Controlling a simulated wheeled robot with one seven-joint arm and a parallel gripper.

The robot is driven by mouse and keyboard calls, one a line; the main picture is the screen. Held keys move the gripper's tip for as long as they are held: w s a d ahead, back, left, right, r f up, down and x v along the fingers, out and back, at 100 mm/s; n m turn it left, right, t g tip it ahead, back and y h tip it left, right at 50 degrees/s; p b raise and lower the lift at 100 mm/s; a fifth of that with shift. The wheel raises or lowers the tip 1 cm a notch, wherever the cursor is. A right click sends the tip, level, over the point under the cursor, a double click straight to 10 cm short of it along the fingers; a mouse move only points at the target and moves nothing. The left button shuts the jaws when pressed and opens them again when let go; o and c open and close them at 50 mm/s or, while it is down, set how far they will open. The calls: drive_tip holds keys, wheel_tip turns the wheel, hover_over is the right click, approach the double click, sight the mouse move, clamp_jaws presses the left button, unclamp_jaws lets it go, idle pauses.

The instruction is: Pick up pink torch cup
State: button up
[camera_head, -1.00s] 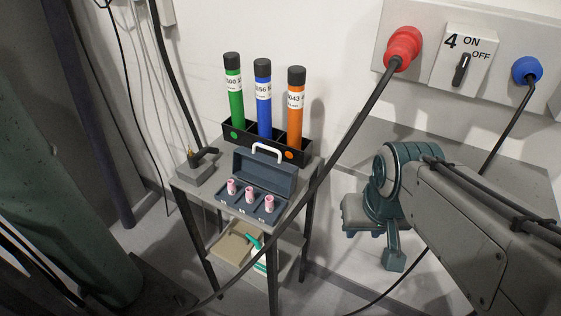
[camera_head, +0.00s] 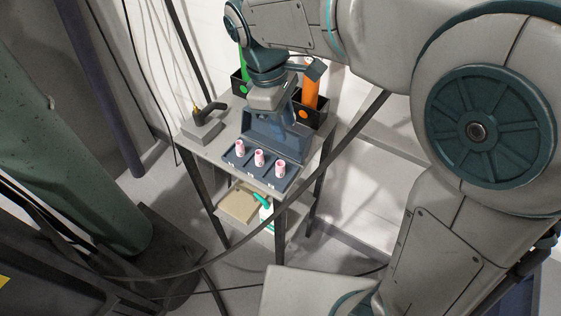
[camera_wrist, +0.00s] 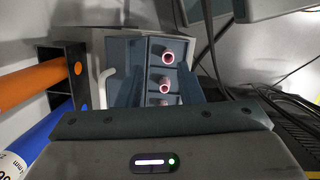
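Three pink torch cups stand upright in an open blue-grey case (camera_head: 262,183), one per compartment: left (camera_head: 240,147), middle (camera_head: 259,157) and right (camera_head: 280,166). The wrist view shows their round open ends, clearest on the far cup (camera_wrist: 168,57) and the one before it (camera_wrist: 165,87); the nearest is partly hidden. My gripper (camera_head: 296,115) is above and behind the case, near its raised lid, apart from the cups. In the wrist view its two dark fingers (camera_wrist: 161,90) stand apart with nothing held between them.
The case sits on a small grey table (camera_head: 205,152) with a grey block and black-handled tool (camera_head: 204,126) at left. A cable crosses in front.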

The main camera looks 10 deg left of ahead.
sight(280, 163)
drive_tip(key=a+f+n, duration=0.2)
drive_tip(key=a, duration=0.3)
drive_tip(key=shift+h, duration=0.4)
drive_tip(key=x, duration=0.8)
drive_tip(key=d+x, duration=0.1)
drive_tip(key=x, duration=0.3)
drive_tip(key=shift+s+p, duration=0.25)
drive_tip(key=shift+p, duration=0.1)
clamp_jaws()
